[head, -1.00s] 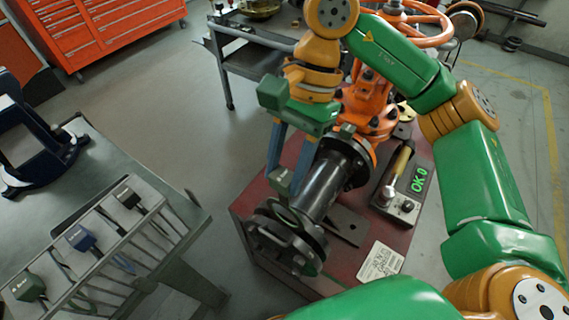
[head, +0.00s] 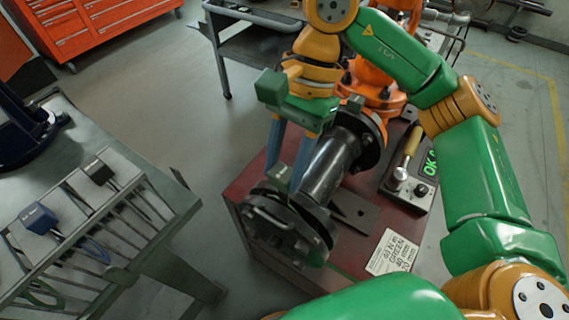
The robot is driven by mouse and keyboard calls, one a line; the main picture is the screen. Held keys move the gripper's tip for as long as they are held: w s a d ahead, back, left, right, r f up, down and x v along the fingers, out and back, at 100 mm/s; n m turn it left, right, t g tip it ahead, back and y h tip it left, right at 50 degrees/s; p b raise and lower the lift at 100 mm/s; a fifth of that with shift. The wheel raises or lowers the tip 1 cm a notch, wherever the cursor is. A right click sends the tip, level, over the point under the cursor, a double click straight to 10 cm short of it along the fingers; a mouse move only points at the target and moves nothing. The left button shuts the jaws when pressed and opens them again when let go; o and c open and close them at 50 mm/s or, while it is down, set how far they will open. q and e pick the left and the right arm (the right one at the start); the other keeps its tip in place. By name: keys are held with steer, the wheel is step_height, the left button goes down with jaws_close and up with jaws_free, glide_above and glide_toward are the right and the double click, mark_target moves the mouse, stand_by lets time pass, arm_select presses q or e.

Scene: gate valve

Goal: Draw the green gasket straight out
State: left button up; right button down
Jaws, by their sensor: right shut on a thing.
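My right gripper (head: 284,182) reaches down over the flange joint at the front end of the black pipe (head: 328,172). Its blue fingers are shut on a small dark green block, the grip tab of the green gasket (head: 282,174). The tab stands at the top of the joint beside the round end flange (head: 283,232). The gasket's ring is mostly hidden between the flanges, and I cannot tell how far it sits in the gap. My left gripper is not in view.
A rack (head: 90,235) at left holds a black-tabbed piece (head: 97,172) and a blue-tabbed piece (head: 38,217). Open floor separates rack and bench.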

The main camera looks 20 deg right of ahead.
step_height(320, 180, up, 12)
steer(key=p, duration=0.9)
steer(key=shift+f+p, duration=0.2)
steer(key=shift+p, duration=0.1)
